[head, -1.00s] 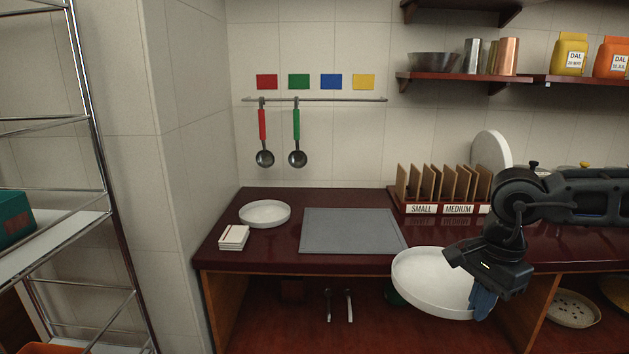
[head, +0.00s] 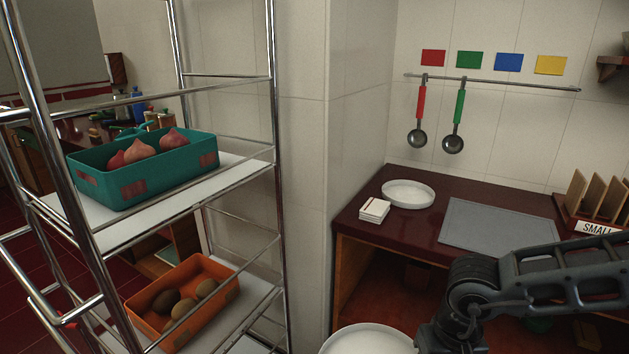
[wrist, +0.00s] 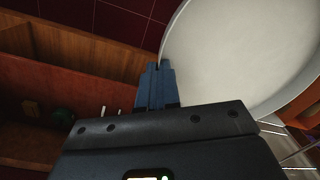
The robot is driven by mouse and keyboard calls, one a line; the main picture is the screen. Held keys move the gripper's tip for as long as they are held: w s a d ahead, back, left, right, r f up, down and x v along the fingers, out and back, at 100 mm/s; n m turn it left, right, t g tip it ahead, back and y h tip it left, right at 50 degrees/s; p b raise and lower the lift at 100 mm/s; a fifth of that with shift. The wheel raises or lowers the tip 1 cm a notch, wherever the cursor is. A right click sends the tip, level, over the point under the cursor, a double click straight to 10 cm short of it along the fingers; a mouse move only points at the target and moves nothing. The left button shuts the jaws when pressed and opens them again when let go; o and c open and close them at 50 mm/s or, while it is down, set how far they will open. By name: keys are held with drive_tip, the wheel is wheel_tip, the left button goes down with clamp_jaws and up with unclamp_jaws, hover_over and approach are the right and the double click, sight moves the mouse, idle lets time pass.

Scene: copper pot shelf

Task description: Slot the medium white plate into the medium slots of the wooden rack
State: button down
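My gripper (wrist: 158,68) is shut on the rim of a white plate (wrist: 240,55), its blue fingers together at the edge in the wrist view. In the head view this plate (head: 368,341) shows at the bottom edge, mostly cut off, below and in front of the counter. A smaller-looking white plate (head: 408,193) lies flat on the counter. The wooden rack (head: 598,196) stands at the right edge, cut off by the frame. Only its left dividers and part of its SMALL label show; the medium slots are out of view.
A metal shelf unit stands at left with a teal crate (head: 200,161) and an orange crate (head: 222,271). A grey mat (head: 490,228) and white square tiles (head: 374,210) lie on the dark red counter (head: 452,190). Two ladles hang from a wall rail (head: 500,82).

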drive_tip(key=f, duration=0.1)
drive_tip(key=w+f, duration=0.2)
drive_tip(key=f, duration=0.1)
drive_tip(key=shift+a, duration=0.1)
